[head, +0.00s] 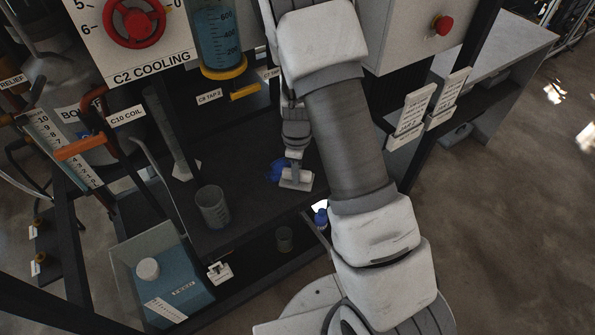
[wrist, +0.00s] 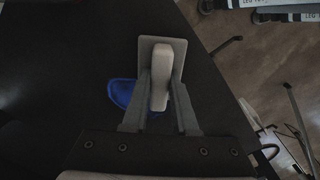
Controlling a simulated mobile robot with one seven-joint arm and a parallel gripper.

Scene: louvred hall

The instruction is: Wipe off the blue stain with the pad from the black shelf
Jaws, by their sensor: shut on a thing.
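My gripper (head: 293,154) is shut on the handle of a grey pad (head: 297,182) over the black shelf (head: 255,212). In the wrist view, my gripper's two fingers (wrist: 160,100) stand on either side of the pad's pale handle, and the flat grey pad (wrist: 147,50) shows beyond them. The blue stain (head: 274,172) lies on the shelf at the pad's left. It also shows in the wrist view (wrist: 121,92), left of the handle, partly hidden behind a finger and the pad. I cannot tell whether the pad touches the shelf.
A clear beaker (head: 212,207) stands on the shelf left of the stain. A graduated blue cylinder (head: 218,40) hangs above, with a yellow tap under it. A blue-capped item (head: 321,217) and a blue container (head: 160,280) are lower down. Dark frame posts flank the shelf.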

